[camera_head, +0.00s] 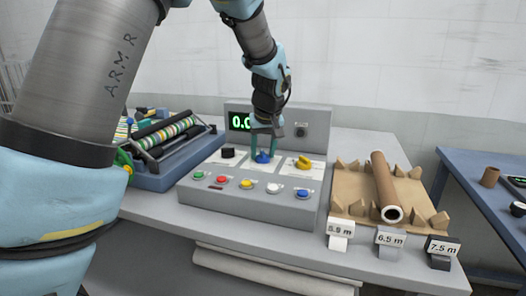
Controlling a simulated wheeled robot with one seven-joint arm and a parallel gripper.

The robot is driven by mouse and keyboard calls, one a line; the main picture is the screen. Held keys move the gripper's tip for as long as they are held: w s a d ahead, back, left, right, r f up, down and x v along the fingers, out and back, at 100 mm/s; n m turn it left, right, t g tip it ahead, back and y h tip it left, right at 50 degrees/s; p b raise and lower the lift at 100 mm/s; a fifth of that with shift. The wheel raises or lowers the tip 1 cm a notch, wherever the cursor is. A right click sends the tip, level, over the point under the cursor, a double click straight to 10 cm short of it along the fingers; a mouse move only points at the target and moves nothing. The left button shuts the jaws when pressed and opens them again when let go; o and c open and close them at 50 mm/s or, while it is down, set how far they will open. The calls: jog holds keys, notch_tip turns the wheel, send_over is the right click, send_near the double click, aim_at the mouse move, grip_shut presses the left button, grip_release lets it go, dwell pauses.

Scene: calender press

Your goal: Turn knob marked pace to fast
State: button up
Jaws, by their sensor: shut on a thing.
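A grey control panel (250,207) stands on the table in the head view. It bears three knobs on white label plates: a black knob (228,153) on the left, a blue knob (263,157) in the middle and a yellow knob (303,162) on the right. The lettering on the plates is too small to read, so I cannot tell which knob is marked pace. My gripper (263,152) points down from above with its teal fingers on either side of the blue knob, shut on it. The fingers partly hide the knob and its plate.
A green-lit display (240,122) stands behind the knobs, partly hidden by my arm. Several coloured buttons (247,183) line the panel's front. A roller machine (165,150) stands left. A cardboard tube (384,185) lies on a brown board at right, behind length tags (390,237).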

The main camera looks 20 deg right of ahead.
grip_shut()
jog(key=shift+m, duration=0.3)
jog(key=m+h, duration=0.1)
jog(key=m, duration=0.1)
jog(key=m+h, duration=0.1)
jog(key=m, duration=0.2)
jog(key=shift+w+a+r+g+p, duration=0.1)
jog(key=shift+w+a+g+p, duration=0.05)
jog(key=shift+g+p, duration=0.25)
jog(key=m+g+h+p, duration=0.1)
jog(key=m, duration=0.2)
jog(key=shift+m, duration=0.3)
jog(key=shift+m+g+p, duration=0.45)
jog(key=shift+m+g, duration=0.05)
jog(key=shift+m, duration=0.8)
